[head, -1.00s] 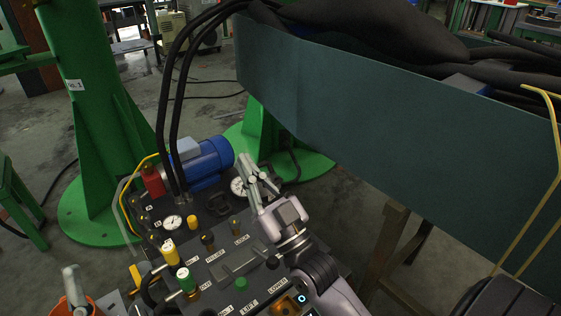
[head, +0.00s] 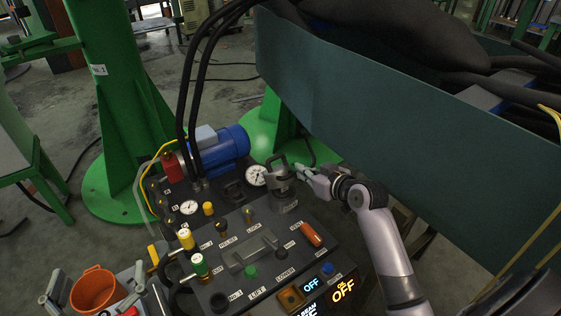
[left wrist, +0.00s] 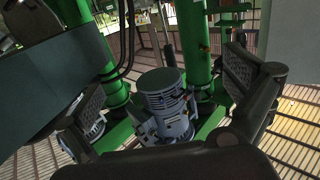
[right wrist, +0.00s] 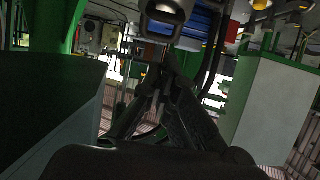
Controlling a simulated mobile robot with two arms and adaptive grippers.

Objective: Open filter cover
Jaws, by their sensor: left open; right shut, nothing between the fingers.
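The grey filter cover (head: 281,188), with a raised loop handle (head: 277,162), is at the back right of the dark control panel, beside a gauge. The handle looks tilted; I cannot tell whether the cover is loose. My right gripper (head: 302,171) is shut and empty just right of the cover; I cannot tell if it touches. In the right wrist view its fingers (right wrist: 170,75) are together below a metallic round part (right wrist: 166,12) that I cannot identify for certain. My left gripper (head: 97,284) is open at the lower left, its fingers either side of an orange bucket in the picture.
The control panel (head: 225,272) carries several knobs, valves and gauges. The orange bucket (head: 95,292) stands at its left. A blue motor (head: 218,150) and black hoses are behind the panel. A dark green beam wall (head: 400,125) rises behind and right of my right arm.

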